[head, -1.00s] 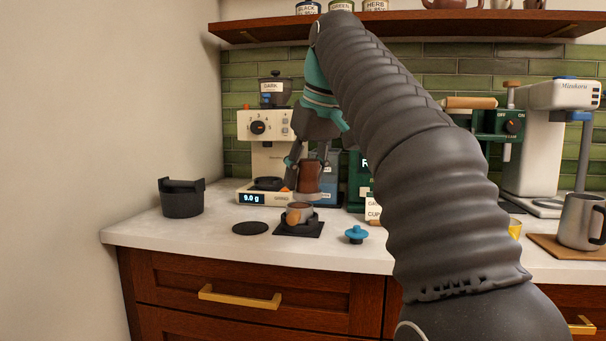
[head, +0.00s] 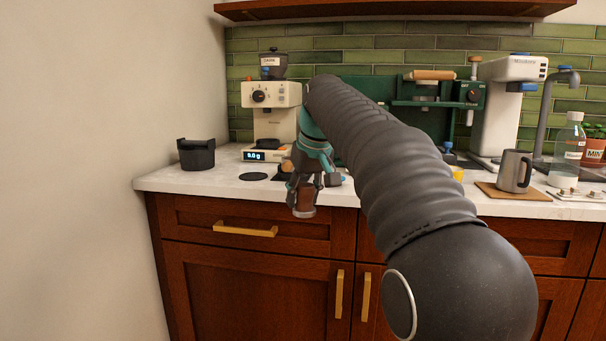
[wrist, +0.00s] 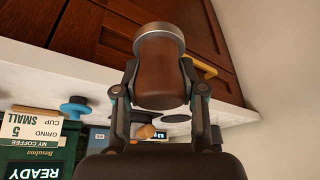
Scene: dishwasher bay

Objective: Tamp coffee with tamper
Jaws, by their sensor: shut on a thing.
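My gripper (head: 306,183) is shut on the tamper (head: 303,199), which has a brown handle and a silver metal base. In the wrist view the tamper (wrist: 160,75) sits between both fingers, its metal base away from my palm. In the head view it hangs base down, overlapping the counter's front edge and the drawer front. The portafilter's black mat (head: 281,176) is mostly hidden behind my gripper. The portafilter is hidden in the head view; a small brown piece in the wrist view (wrist: 146,131) may be its handle. The coffee inside cannot be seen.
A black bin (head: 196,154) and a flat black disc (head: 253,177) are at the counter's left, near the grinder (head: 270,115) and scale (head: 262,155). A steel pitcher (head: 513,171) stands on a wooden board at right. A blue-topped tool (wrist: 75,108) stands on the counter.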

